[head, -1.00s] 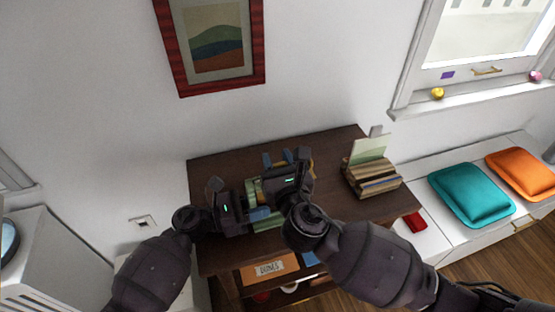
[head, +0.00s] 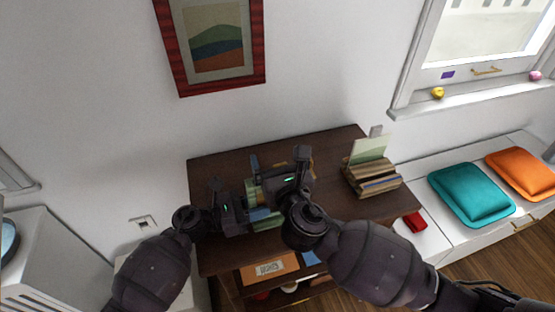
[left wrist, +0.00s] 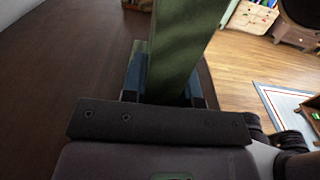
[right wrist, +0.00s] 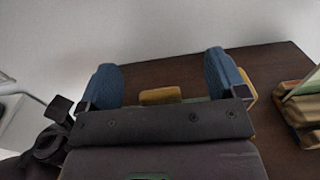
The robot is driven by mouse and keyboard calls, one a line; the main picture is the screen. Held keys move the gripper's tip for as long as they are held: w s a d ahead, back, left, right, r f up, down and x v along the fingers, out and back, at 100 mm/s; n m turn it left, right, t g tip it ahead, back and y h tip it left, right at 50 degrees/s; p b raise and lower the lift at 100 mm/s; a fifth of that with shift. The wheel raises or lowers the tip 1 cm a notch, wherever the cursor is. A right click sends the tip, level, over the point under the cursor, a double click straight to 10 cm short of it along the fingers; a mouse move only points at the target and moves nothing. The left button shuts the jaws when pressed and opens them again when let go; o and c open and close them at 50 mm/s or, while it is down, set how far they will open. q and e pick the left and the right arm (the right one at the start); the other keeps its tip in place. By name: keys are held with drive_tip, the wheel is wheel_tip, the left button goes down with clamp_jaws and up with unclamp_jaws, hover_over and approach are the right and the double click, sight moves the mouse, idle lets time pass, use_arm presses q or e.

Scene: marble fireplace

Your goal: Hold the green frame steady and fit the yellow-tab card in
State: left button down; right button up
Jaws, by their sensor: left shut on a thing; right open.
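The green frame (head: 253,190) is on the dark wooden table, partly hidden by my grippers. In the left wrist view, the green frame (left wrist: 182,45) stands between the blue fingers of my left gripper (left wrist: 163,80), which is shut on it. My right gripper (right wrist: 162,80) is open above the frame, its blue fingers spread wide. The card's yellow tab (right wrist: 160,95) shows between those fingers, touching neither. The card's body is hidden behind the gripper, so I cannot tell how deep it sits. In the head view, my right gripper (head: 281,168) is beside the left one.
Stacked wooden blocks or books (head: 372,180) with a pale green card stand at the table's right. A bench with teal (head: 470,193) and orange cushions is further right. The wall is close behind.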

drive_tip(key=shift+r, duration=2.95)
use_arm(q)
drive_tip(key=c, duration=0.8)
unclamp_jaws()
drive_tip(key=v, duration=1.2)
